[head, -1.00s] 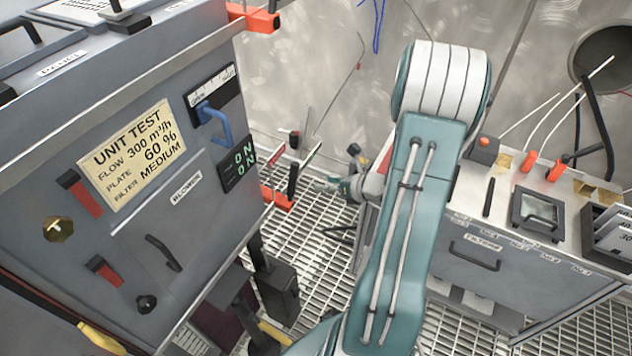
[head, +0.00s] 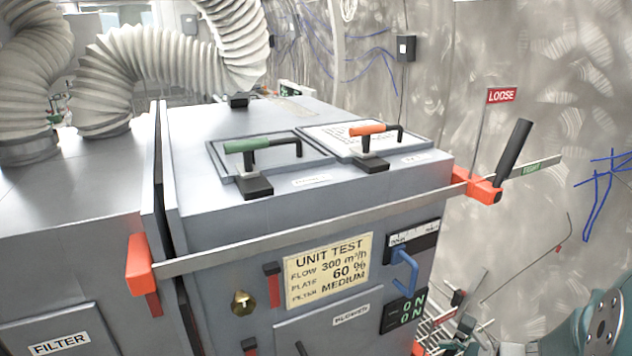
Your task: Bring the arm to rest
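A teal joint of my arm (head: 600,322) shows at the lower right corner of the head view, cut off by the frame edge. What looks like part of my gripper (head: 460,342) shows small at the bottom edge, just right of the grey blower cabinet (head: 215,262). It is too small and too cut off to tell whether the fingers are open or shut, or whether they hold anything. The rest of the arm is out of frame.
A long bar clamp (head: 310,227) with orange jaws spans the cabinet's front; a red LOOSE tag (head: 503,95) stands by its right jaw. A filter box (head: 70,240) with ribbed hoses (head: 120,75) adjoins at left.

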